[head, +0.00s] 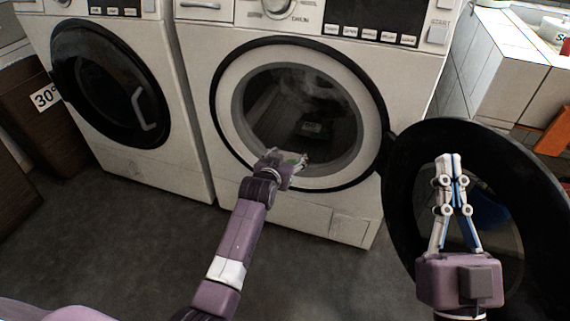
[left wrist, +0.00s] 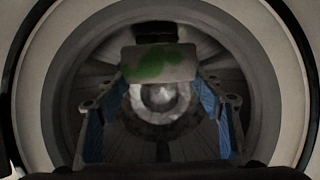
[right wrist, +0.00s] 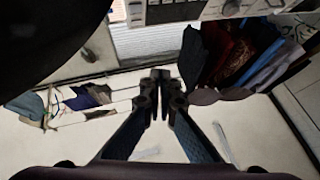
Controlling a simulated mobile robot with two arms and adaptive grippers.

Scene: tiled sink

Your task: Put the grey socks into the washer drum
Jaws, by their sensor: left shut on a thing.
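The washer drum (head: 300,95) is open in front of me, its round door swung out to the right. My left gripper (head: 287,160) is at the lower part of the drum opening. It is shut on a flat pale grey piece with a green patch, apparently the grey socks (left wrist: 158,66); its edge also shows at the fingertips in the head view. In the left wrist view the fingers (left wrist: 160,100) stand either side of it, facing the drum's back wall. My right gripper (head: 448,160) is shut and empty, in front of the open door; its tips meet in the right wrist view (right wrist: 160,78).
The open black-rimmed door (head: 402,175) stands close to my right gripper. A second washer (head: 185,160) with a closed door is at the left. A dark basket marked 30° (head: 60,125) stands beyond it. A tiled ledge (head: 500,65) is at the right. Dark floor lies clear in front.

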